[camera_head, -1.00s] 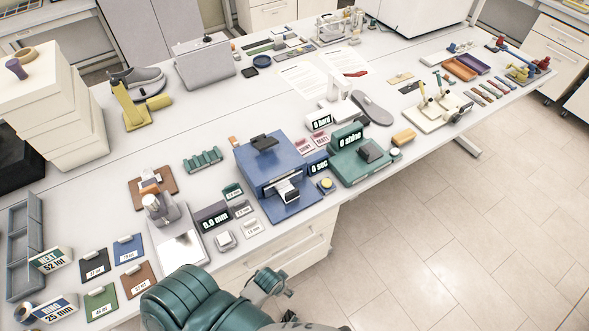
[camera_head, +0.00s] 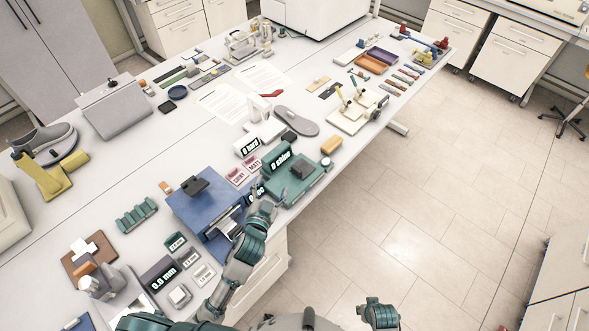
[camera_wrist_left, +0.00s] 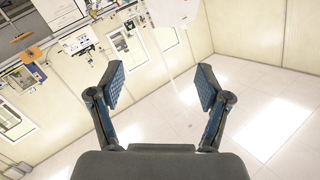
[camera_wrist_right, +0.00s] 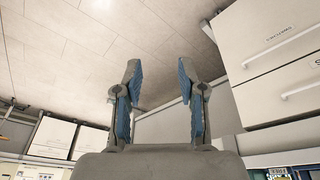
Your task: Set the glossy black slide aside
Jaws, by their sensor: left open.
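A dark flat piece (camera_head: 303,168) lies on top of the green device (camera_head: 318,182) with the "0 shine" display. Another dark flat piece (camera_head: 328,91) lies on the table beside a tan tile. I cannot tell which is the glossy black slide. My right gripper (camera_head: 381,310) hangs over the floor, off the table. The right wrist view (camera_wrist_right: 159,82) shows its fingers apart with nothing between them.
A cream rack (camera_head: 352,119) with upright tools is farther right. Open floor lies right of the table.

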